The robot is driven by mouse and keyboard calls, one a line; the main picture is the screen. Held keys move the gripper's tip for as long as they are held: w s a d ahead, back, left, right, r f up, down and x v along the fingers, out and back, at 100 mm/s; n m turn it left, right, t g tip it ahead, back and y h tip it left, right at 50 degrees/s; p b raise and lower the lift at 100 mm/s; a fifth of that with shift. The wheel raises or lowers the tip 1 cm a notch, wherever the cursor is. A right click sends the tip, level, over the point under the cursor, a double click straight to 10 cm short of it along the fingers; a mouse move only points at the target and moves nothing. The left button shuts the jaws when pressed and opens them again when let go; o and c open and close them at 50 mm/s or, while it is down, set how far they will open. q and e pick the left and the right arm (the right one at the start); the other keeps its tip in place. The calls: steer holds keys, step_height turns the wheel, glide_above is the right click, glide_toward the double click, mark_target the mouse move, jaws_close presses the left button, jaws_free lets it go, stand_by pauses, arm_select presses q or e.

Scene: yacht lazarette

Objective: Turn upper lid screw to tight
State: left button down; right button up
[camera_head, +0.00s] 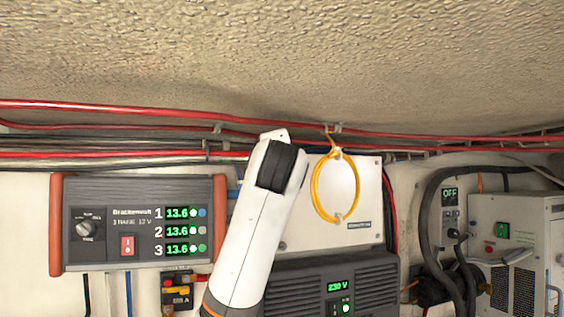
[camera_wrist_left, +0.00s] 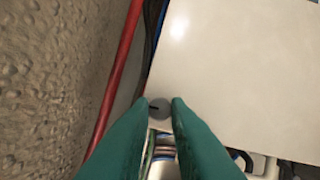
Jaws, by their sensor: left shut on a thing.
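The upper lid screw (camera_wrist_left: 159,106) is a small grey round head with a dark slot at a corner of the white lid (camera_wrist_left: 235,75). In the left wrist view my left gripper (camera_wrist_left: 164,103) has its two green fingers closed on either side of the screw head. In the head view the white box with this lid (camera_head: 368,180) is on the back wall, and my left arm covers its left part. The screw and fingertips are hidden there behind my wrist. My right gripper is in neither view.
A yellow cable loop (camera_head: 316,190) hangs in front of the lid. Red cables (camera_head: 420,137) run along the wall just above. A charger panel (camera_head: 140,220) is at the left, a dark 230 V unit (camera_head: 300,285) below, and a grey machine (camera_head: 515,250) at the right.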

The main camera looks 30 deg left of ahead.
arm_select(q)
steer(key=c, duration=1.4)
jaws_free()
steer(key=shift+d, duration=0.1)
steer(key=shift+o, duration=0.2)
steer(key=shift+s+f, duration=0.1)
steer(key=b+v, duration=0.7)
steer(key=v, duration=0.4)
steer(key=shift+s+d, duration=0.2)
steer(key=shift+s, duration=0.15)
steer(key=shift+f, duration=0.1)
